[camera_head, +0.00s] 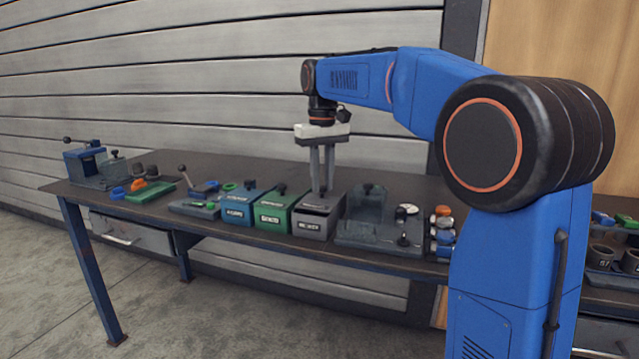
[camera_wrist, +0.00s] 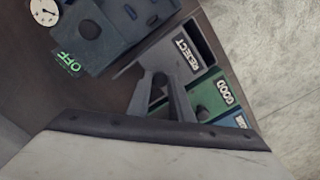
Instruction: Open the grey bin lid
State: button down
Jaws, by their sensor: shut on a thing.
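The grey bin (camera_head: 312,224) stands on the workbench, right of the green bin. My gripper (camera_head: 322,190) points down over its top, its two long fingers reaching the lid. In the wrist view, the grey lid (camera_wrist: 155,55) carries a "REJECT" label, and my gripper (camera_wrist: 162,78) closes at its near part. The fingers are shut on the lid's knob, which they mostly hide. A dark recess (camera_wrist: 207,42) shows beside the label toward the bench's front edge; I cannot tell for sure whether it is the bin's opening.
The green bin (camera_head: 272,216) and blue bin (camera_head: 237,210) stand close on the left, with black knobs on top. A grey fixture (camera_head: 365,207) with a dial stands close on the right. The bench (camera_head: 225,168) is bare behind the bins.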

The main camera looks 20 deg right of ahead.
jog(key=w+d, duration=0.2)
jog(key=w, duration=0.1)
jog(key=w+d, duration=0.1)
jog(key=shift+w+d, duration=0.25)
jog(key=shift+w, duration=0.15)
jog(key=c, duration=1.6)
grip_release()
notch_tip(320, 180, up, 17)
jog(key=shift+r, duration=0.15)
